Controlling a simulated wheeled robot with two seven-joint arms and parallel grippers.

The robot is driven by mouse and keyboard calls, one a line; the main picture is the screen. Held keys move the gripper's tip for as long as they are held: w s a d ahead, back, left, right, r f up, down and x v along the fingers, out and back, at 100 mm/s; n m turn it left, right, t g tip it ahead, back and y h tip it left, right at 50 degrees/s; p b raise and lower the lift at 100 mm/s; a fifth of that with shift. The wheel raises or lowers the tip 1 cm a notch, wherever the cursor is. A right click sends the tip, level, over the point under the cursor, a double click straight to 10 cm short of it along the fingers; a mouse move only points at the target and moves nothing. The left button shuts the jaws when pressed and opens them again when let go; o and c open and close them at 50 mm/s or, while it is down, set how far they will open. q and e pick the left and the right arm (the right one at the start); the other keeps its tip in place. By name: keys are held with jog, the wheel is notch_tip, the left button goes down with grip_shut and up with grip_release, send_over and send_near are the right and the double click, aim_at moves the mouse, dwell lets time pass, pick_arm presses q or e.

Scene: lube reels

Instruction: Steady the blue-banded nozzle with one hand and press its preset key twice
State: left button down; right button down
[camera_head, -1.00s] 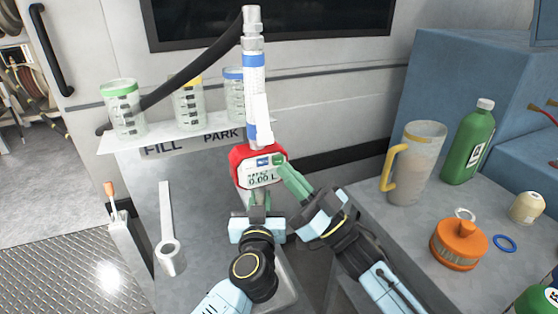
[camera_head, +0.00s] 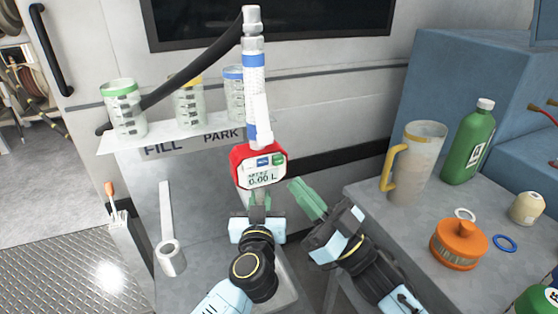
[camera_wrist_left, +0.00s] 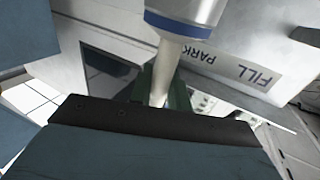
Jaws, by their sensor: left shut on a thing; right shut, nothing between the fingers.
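The blue-banded nozzle (camera_head: 255,95) hangs upright in the head view, with a white grip, blue bands and a metal top fitting. Its red-rimmed meter head (camera_head: 241,158) faces me, and the display (camera_head: 260,178) reads 0.00 L. A green key (camera_head: 278,160) shows at the display's upper right. My left gripper (camera_head: 258,200) is shut on the nozzle just below the meter; the gripped part is mostly hidden in the head view. The left wrist view shows the nozzle's white lower part (camera_wrist_left: 166,70) between the fingers. My right gripper (camera_head: 306,198) is shut and empty, right of the meter and apart from it.
Three measuring cups with green (camera_head: 122,108), yellow (camera_head: 189,100) and blue (camera_head: 234,92) rims stand on the FILL/PARK shelf (camera_head: 150,140). A black hose (camera_head: 190,72) runs behind. A jug (camera_head: 415,165), green bottle (camera_head: 468,145) and orange filter (camera_head: 458,245) stand on the right-hand bench.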

pick_arm(q)
jog(key=c, duration=1.2)
grip_release()
jog(key=shift+c, duration=0.2)
